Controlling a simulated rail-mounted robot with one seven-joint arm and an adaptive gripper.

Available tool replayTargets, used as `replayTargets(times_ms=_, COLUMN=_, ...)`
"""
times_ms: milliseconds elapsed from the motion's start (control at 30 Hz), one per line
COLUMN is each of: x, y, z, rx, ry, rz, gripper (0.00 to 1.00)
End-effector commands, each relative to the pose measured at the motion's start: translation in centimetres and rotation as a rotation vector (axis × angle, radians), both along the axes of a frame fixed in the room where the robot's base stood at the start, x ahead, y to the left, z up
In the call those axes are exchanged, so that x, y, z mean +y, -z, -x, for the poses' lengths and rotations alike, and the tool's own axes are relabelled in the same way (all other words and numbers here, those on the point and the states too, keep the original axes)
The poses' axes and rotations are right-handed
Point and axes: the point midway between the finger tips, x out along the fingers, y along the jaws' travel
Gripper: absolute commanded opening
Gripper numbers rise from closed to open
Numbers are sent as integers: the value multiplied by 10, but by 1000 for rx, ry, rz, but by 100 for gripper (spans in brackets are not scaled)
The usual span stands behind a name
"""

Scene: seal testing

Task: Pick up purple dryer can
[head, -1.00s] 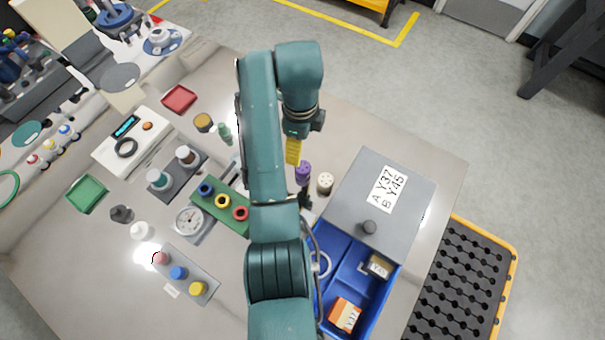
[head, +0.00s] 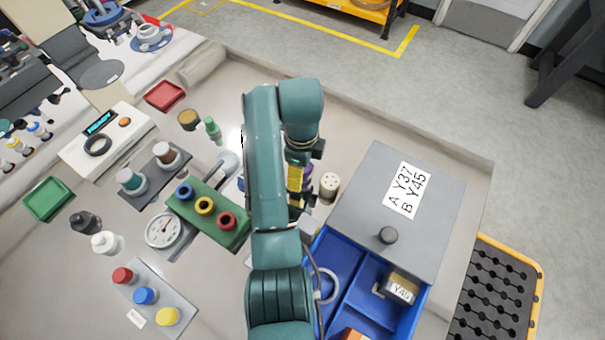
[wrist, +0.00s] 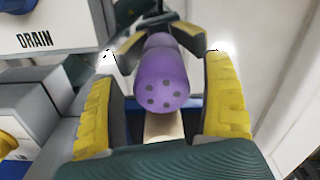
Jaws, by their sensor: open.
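The purple dryer can (wrist: 162,75) is a purple cylinder with several dark holes in the end facing the wrist camera. In the wrist view it sits between the yellow-padded fingers of my gripper (wrist: 162,95), which are spread on both sides of it. A gap shows between the can and the nearer parts of the fingers; contact at the far end cannot be told. In the head view my gripper (head: 298,193) is low over the bench, and only a sliver of the purple can (head: 309,184) shows behind it.
A white can with holes (head: 329,187) stands just right of my gripper. The grey lid (head: 360,215) and blue divided tray (head: 348,257) lie to the right and front. A box marked DRAIN (wrist: 45,25) shows upper left.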

Motion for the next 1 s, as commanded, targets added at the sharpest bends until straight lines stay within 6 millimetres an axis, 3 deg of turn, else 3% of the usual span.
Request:
replayTargets(times_ms=167, x=0, y=-2, z=0, rx=-2, ry=0, rz=0, gripper=81)
replayTargets(times_ms=567, x=0, y=-1, z=0, rx=-1, ry=0, rz=0, gripper=9)
replayTargets(times_ms=867, x=0, y=-1, z=0, rx=0, ry=-1, rz=-1, gripper=8)
replayTargets(times_ms=1000, x=0, y=-16, z=-1, rx=-3, ry=0, rz=-1, gripper=8)
